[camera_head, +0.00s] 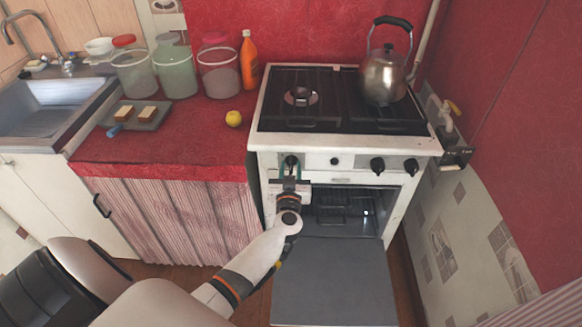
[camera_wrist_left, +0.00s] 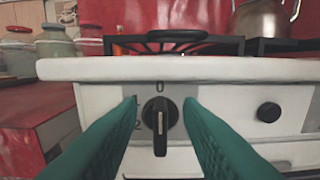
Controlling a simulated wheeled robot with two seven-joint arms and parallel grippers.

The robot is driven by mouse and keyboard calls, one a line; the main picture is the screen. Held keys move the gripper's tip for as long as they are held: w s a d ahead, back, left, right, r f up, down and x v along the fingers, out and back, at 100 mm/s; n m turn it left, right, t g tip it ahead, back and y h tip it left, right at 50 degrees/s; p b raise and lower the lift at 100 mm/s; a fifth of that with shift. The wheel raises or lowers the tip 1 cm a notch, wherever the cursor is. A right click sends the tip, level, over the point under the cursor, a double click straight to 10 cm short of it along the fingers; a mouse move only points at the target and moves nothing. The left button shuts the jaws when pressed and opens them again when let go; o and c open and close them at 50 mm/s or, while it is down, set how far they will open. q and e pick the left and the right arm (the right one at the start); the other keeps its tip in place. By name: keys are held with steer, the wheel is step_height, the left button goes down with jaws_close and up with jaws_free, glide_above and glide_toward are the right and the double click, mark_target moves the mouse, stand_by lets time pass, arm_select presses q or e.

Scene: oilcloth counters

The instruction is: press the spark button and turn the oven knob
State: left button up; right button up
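The oven knob (camera_wrist_left: 160,116) is black, at the left end of the white stove's front panel. In the left wrist view its grip points straight down, away from the 0 mark above it. My left gripper (camera_head: 290,170) is at this knob. Its green fingers stand open on either side of the knob with gaps showing; I cannot tell how deep they reach around it. A small round black button (camera_wrist_left: 268,112), likely the spark button, sits to the knob's right; it also shows in the head view (camera_head: 334,161). My right gripper is not in view.
The oven door (camera_head: 335,280) hangs open below the panel, with the dark oven cavity above it. Two more black knobs (camera_head: 377,165) are at the panel's right. A kettle (camera_head: 384,78) stands on the stove top. Jars, a bottle and a yellow fruit (camera_head: 233,118) are on the red counter.

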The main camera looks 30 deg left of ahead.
arm_select(q)
steer(key=shift+x, duration=1.05)
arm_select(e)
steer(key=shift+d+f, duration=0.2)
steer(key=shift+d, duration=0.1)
arm_select(q)
jaws_close()
